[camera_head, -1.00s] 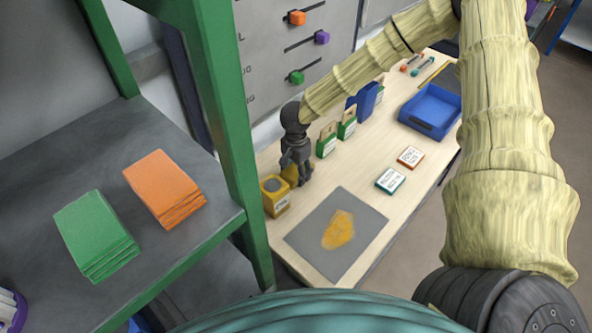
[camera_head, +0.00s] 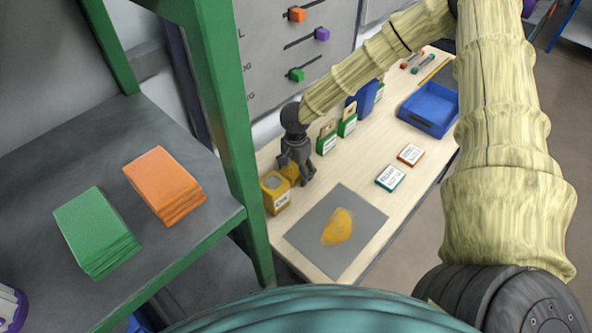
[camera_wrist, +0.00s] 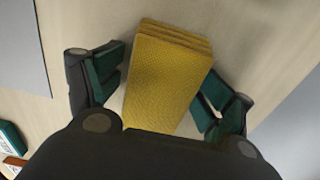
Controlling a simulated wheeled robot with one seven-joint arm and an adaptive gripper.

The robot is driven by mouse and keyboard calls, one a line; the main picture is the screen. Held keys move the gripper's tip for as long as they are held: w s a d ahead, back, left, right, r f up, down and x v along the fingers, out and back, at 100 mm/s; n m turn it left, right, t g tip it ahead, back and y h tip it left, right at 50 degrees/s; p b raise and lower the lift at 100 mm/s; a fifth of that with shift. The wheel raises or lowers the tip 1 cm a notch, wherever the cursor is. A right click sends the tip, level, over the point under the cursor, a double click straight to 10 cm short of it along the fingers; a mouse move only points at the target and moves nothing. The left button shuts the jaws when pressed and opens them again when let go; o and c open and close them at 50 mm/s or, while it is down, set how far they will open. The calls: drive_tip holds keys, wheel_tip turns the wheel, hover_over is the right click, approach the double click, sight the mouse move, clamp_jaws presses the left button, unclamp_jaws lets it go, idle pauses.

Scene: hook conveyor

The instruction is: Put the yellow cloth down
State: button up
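The yellow cloth (camera_wrist: 168,75) is a folded, layered stack between my fingers in the wrist view. In the head view the cloth (camera_head: 290,172) shows as a small yellow piece beside the yellow labelled box (camera_head: 276,196), partly hidden by my gripper. My gripper (camera_head: 297,178) points down at the left side of the wooden table. In the wrist view my gripper (camera_wrist: 160,88) has its green-padded fingers spread on both sides of the cloth, with gaps showing. Whether the cloth rests fully on the table is hard to tell.
A grey mat (camera_head: 307,232) with a yellow patch (camera_head: 338,227) lies in front. Small labelled boxes (camera_head: 326,143) stand along the back. Two flat labelled cards (camera_head: 390,178) and a blue tray (camera_head: 431,109) lie to the right. A green shelf post (camera_head: 232,130) stands close left.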

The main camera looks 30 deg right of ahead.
sight(296, 167)
drive_tip(key=shift+r, duration=0.1)
drive_tip(key=shift+w+r, duration=0.1)
drive_tip(key=shift+r, duration=0.5)
wheel_tip(296, 167, up, 12)
drive_tip(key=b, duration=0.2)
drive_tip(key=shift+f+b, duration=0.2)
drive_tip(key=shift+b, duration=0.1)
